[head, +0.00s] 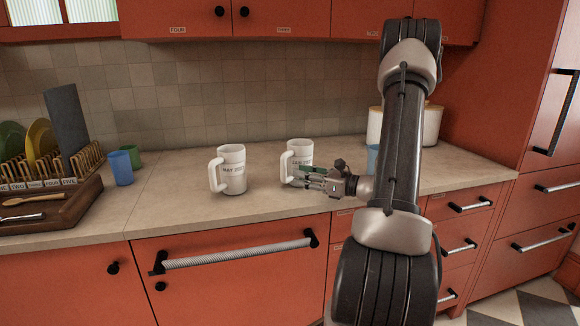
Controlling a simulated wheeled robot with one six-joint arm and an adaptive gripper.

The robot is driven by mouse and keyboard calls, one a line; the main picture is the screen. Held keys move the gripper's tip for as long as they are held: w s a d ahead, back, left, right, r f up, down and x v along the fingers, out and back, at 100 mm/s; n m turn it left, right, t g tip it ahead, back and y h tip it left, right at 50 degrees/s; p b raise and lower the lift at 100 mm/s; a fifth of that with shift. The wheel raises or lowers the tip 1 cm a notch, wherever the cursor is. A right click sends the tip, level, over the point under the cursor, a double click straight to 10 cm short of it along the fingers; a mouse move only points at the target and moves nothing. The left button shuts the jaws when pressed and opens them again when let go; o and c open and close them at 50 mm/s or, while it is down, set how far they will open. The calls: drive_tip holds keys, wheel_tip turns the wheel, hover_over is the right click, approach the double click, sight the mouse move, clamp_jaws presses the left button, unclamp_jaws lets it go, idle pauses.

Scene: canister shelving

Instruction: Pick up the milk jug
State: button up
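Two white jugs with handles on their left and dark date lettering stand upright on the counter (160,212). The left jug (232,172) reads something like "MAY 20..". The right jug (299,151) has a similar label, partly covered by my gripper. Which one is the milk jug I cannot tell from the lettering. My gripper (306,178) reaches in from the right, its fingers pointing left across the lower front of the right jug, near its handle. Whether the fingers touch the jug or hold anything is unclear at this size.
A blue cup (121,168) and a green cup (132,156) stand left, beside a wooden rack of plates (42,170) and a cutlery tray (60,212). White canisters (375,126) and a blue cup (373,158) are partly behind my arm. Cabinets (178,17) hang above.

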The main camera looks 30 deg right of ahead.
sight(284, 179)
drive_tip(key=shift+w+d+f, duration=0.1)
drive_tip(key=shift+w+f, duration=0.05)
drive_tip(key=shift+w, duration=0.15)
drive_tip(key=x, duration=0.7)
drive_tip(key=shift+w, duration=0.2)
clamp_jaws()
